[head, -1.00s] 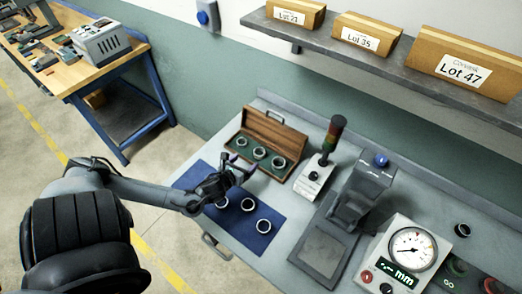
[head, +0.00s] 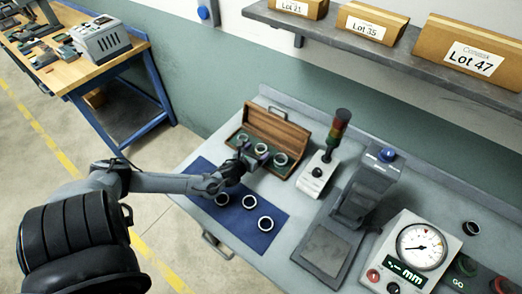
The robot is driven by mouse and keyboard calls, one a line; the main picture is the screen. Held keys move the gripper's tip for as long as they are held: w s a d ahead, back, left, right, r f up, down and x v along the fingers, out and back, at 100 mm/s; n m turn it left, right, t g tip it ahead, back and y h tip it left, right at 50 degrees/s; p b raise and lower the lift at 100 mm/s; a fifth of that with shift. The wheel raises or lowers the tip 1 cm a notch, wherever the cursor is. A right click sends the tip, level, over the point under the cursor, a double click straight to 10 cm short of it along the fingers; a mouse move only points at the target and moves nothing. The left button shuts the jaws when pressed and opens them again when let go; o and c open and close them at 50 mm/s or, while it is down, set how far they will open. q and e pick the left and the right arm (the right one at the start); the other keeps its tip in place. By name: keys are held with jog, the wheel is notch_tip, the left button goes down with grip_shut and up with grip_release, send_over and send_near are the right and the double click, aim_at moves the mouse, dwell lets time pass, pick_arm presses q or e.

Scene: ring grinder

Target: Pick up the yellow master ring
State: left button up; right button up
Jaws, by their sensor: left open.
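An open wooden case (head: 277,124) with a green inside stands at the back of the bench. It holds several rings in a row: a left ring (head: 242,137), a middle ring partly behind my gripper, and a right ring (head: 280,160). At this size I cannot tell which one is the yellow master ring. My left gripper (head: 250,158) is open at the front edge of the case, close to the middle ring. Whether its fingers touch a ring cannot be seen. My right gripper is out of view.
A blue mat (head: 240,221) with several rings lies in front of the case. A signal-light box (head: 316,175) stands just right of it. Further right are a grey machine (head: 366,190), a dial gauge box (head: 413,250) and a loose dark ring (head: 472,228). A shelf (head: 350,50) hangs above.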

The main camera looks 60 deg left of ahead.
pick_arm(q)
jog(key=shift+x, duration=1.35)
jog(key=shift+d, duration=0.1)
jog(key=c, duration=1.2)
